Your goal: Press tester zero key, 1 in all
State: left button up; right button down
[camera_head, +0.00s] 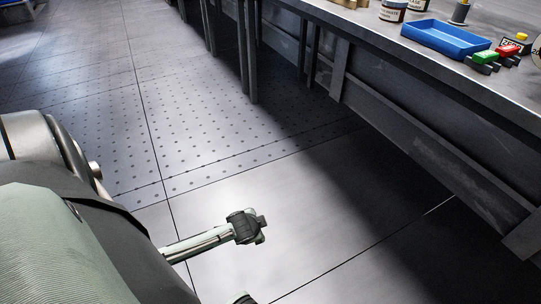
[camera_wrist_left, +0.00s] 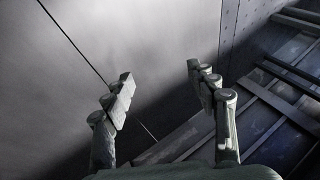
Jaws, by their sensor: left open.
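My left gripper (camera_head: 258,228) hangs over the bare floor in the head view, well apart from the bench at the upper right. In the left wrist view my left gripper (camera_wrist_left: 163,92) shows its two fingers spread with nothing between them. A small dark block with a pale label and a yellow top (camera_head: 514,44) stands on the bench near the right edge of the head view. It is too small to tell whether it is the tester or to make out a zero key. My right gripper is in neither view.
The grey bench top (camera_head: 400,50) holds a blue tray (camera_head: 447,40), a green-topped piece (camera_head: 485,57), a red-topped piece (camera_head: 508,50) and labelled jars (camera_head: 393,11). Bench legs and dark lower panels stand below. The floor (camera_head: 200,110) between my arm and the bench is clear.

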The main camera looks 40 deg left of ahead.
pick_arm(q)
jog(key=s+d+f+n+g+h, duration=0.1)
jog(key=s+d+f, duration=0.4)
jog(key=s+f, duration=0.1)
jog(key=s+d+f+n+g+h, duration=0.1)
jog(key=s+d+f+n+g, duration=0.1)
jog(key=s+d+f, duration=0.3)
jog(key=s+f, duration=0.1)
jog(key=s, duration=0.3)
